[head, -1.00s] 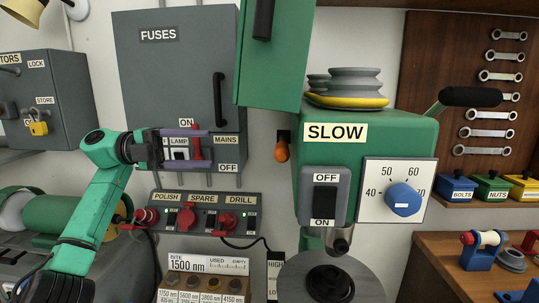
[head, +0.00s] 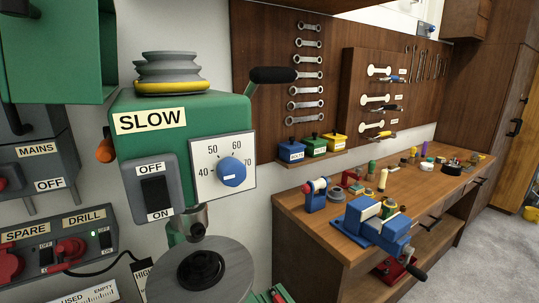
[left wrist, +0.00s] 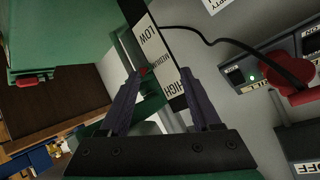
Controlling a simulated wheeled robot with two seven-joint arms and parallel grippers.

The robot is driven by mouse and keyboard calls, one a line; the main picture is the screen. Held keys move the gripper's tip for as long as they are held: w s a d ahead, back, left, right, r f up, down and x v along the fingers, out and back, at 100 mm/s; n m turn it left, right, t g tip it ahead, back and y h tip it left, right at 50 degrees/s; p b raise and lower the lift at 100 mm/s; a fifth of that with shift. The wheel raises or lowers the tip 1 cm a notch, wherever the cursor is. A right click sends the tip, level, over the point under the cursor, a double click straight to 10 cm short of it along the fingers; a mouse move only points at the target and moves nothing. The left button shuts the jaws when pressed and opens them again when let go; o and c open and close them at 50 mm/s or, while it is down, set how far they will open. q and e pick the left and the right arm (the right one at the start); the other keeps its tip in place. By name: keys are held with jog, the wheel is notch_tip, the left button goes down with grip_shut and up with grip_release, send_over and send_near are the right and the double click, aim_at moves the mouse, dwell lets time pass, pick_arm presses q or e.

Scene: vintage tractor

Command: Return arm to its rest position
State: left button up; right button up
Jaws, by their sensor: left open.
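My left gripper (left wrist: 163,88) shows in the left wrist view with its two dark purple fingers apart and nothing between them. A white label strip (left wrist: 160,58) reading LOW, MEDIUM and HIGH lies beyond the fingertips, near a green part. I cannot tell how far the fingers are from it. In the head view, my left gripper does not show clearly. A small green piece at the bottom edge is too cut off to identify. My right gripper is in neither view.
The green drill press (head: 185,112) with its SLOW label and blue dial (head: 231,171) stands at left. A red plug and cable (left wrist: 290,72) lie right in the wrist view.

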pick_arm(q)
jog(key=s+d+f+g+h, duration=0.2)
jog(key=s+d+f+g, duration=0.2)
jog(key=s+d, duration=0.3)
jog(key=s+d+f+g+h, duration=0.1)
jog(key=s+d+f+g, duration=0.3)
jog(key=s, duration=0.5)
jog(key=s+f+g, duration=0.1)
jog(key=s+f, duration=0.2)
jog(key=f, duration=2.2)
jog(key=s+a+f+g, duration=0.1)
jog(key=s+a+f, duration=0.2)
jog(key=s+f, duration=0.9)
jog(key=s, duration=0.4)
jog(key=shift+a+f, duration=0.15)
jog(key=shift+f, duration=0.15)
jog(key=shift+s, duration=0.1)
